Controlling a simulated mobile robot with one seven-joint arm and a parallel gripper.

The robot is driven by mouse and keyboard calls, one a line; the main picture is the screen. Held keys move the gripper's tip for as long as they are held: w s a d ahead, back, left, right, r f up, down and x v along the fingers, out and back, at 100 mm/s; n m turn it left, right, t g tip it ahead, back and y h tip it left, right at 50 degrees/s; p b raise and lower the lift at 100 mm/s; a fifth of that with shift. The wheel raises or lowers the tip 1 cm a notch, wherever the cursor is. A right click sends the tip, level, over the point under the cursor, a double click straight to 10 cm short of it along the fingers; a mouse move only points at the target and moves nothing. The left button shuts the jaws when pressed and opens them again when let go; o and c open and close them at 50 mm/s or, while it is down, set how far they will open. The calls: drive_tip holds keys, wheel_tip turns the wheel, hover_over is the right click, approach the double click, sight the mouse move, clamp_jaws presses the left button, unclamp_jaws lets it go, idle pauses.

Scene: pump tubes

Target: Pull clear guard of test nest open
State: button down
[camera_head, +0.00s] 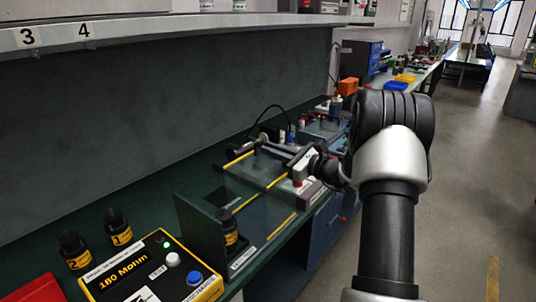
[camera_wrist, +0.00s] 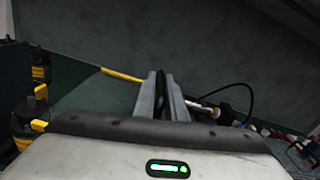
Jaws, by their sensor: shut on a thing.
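The test nest (camera_head: 196,236) stands on the green bench, with a dark grey side wall and a black bottle-like part (camera_head: 230,232) inside it. Its clear guard (camera_head: 262,222) has yellow edge strips and shows as a see-through panel at the front. My gripper (camera_head: 302,160) is at the far end of the guard, partly hidden by my wrist. In the wrist view my gripper (camera_wrist: 163,88) is shut on a narrow dark part between its fingers. A yellow edge strip (camera_wrist: 122,75) of the guard runs up to the fingers from the left. The exact contact is hard to see.
A yellow-rimmed meter box (camera_head: 150,270) reading "180 Mohm" and two black bottles (camera_head: 118,228) stand at the near left. A black cable (camera_head: 268,112) loops behind the nest. A shelf (camera_head: 200,28) overhangs the bench. The floor aisle (camera_head: 470,200) on the right is clear.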

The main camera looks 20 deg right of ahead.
drive_tip(key=c, duration=1.8)
unclamp_jaws()
drive_tip(key=shift+c, duration=0.2)
drive_tip(key=shift+s, duration=0.1)
drive_tip(key=v, duration=1.7)
drive_tip(key=shift+s+d, duration=0.1)
